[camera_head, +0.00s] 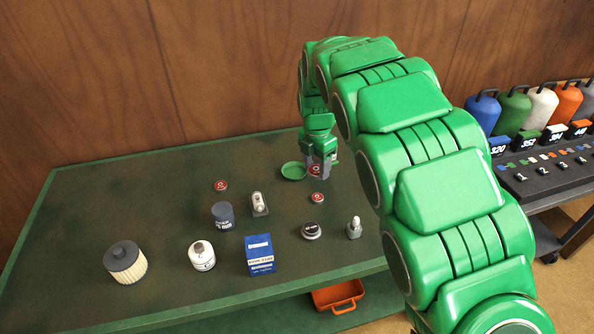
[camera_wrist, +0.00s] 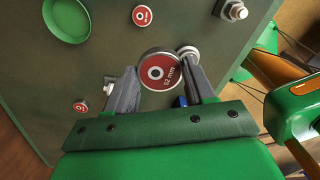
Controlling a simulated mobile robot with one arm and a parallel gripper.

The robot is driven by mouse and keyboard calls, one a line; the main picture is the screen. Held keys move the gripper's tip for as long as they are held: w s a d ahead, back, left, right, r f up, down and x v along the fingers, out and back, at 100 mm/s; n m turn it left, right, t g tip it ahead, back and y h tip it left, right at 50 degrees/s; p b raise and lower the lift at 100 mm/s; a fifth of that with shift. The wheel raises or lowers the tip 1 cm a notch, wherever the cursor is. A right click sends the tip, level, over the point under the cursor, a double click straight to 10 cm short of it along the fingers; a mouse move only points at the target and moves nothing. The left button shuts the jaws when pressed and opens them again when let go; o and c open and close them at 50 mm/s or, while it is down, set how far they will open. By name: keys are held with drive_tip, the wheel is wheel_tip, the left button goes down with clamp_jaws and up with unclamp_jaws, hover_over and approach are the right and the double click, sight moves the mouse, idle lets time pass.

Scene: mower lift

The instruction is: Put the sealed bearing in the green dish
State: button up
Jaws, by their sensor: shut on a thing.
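My gripper (camera_head: 319,168) is shut on a red-faced sealed bearing (camera_wrist: 160,72) with a metal rim and a "32 mm" marking. The wrist view shows the bearing between the two fingers of my gripper (camera_wrist: 160,82). In the head view the held bearing (camera_head: 315,170) shows partly between the fingers. The green dish (camera_head: 293,171) lies on the bench just left of my gripper and looks empty. It also shows at the top left of the wrist view (camera_wrist: 68,18). The bearing is beside the dish, not over it. Its height above the bench is hard to tell.
Two smaller red-faced discs (camera_head: 220,186) (camera_head: 317,197) lie on the green bench (camera_head: 165,210). The bench's back left is clear.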

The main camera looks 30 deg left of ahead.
drive_tip(key=s+a, duration=0.1)
drive_tip(key=a, duration=0.1)
hover_over(296, 168)
drive_tip(key=s+d, duration=0.3)
drive_tip(key=s, duration=0.2)
drive_tip(key=shift+s+d+f, duration=0.1)
drive_tip(key=shift+f, duration=4.4)
drive_tip(key=shift+f, duration=0.1)
drive_tip(key=shift+f, duration=0.25)
drive_tip(key=shift+w+f, duration=0.15)
drive_tip(key=shift+f, duration=0.6)
drive_tip(key=shift+w+f, duration=0.1)
drive_tip(key=shift+f, duration=0.6)
drive_tip(key=shift+f, duration=0.4)
drive_tip(key=o, duration=1.1)
